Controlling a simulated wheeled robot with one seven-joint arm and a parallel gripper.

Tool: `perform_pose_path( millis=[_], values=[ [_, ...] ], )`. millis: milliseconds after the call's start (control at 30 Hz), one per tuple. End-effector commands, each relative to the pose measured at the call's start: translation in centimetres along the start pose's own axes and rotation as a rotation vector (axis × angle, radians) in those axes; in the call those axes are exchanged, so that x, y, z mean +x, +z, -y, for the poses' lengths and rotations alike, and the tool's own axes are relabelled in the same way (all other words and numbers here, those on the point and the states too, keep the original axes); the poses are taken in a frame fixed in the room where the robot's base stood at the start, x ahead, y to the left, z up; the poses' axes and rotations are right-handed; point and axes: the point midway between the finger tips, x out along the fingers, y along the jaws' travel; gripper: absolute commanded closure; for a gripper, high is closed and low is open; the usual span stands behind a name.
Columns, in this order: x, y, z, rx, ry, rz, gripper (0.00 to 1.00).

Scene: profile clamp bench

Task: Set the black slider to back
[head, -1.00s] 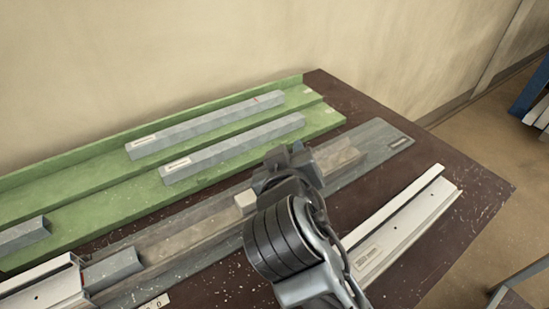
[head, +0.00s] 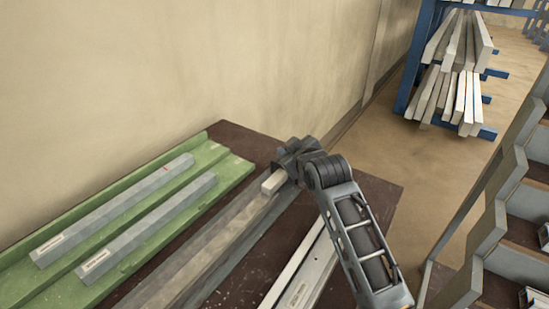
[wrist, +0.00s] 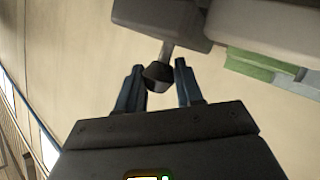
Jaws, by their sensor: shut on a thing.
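My gripper (head: 291,160) is at the far end of the long grey rail (head: 205,262) on the bench. In the wrist view, its two fingers (wrist: 160,86) stand on either side of a dark knob on a short post, shut on it. This knob appears to be the black slider's handle (wrist: 158,74); the post meets a dark grey block (wrist: 160,18). In the head view my gripper and arm hide the slider and the rail's far end. A pale block (head: 272,182) shows on the rail just left of my gripper.
A green tray (head: 230,172) with grey bars (head: 150,225) lies left of the rail. A pale profile (head: 300,275) lies to its right. The wall (head: 180,60) stands behind. A blue rack (head: 408,85) with profiles and shelving (head: 490,230) stand to the right.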

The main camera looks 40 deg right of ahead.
Motion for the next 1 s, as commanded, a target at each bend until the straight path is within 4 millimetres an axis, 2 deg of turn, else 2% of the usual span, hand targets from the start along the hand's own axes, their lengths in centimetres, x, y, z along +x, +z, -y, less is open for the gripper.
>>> perform_pose_path(
  millis=[33, 200, 567, 600, 800, 1000],
  values=[
    [0.3, 0.0, -0.6, 0.001, 0.003, -0.001, 1.00],
    [1.0, 0.2, -1.4, -0.001, 0.001, -0.002, 1.00],
    [1.1, 0.1, -1.7, 0.000, 0.006, -0.005, 1.00],
    [1.1, 0.1, -1.8, 0.000, 0.006, -0.005, 0.63],
    [1.1, 0.2, -1.7, 0.000, 0.004, -0.003, 0.44],
    [1.1, 0.2, -1.5, 0.000, 0.001, -0.002, 0.42]
  ],
)
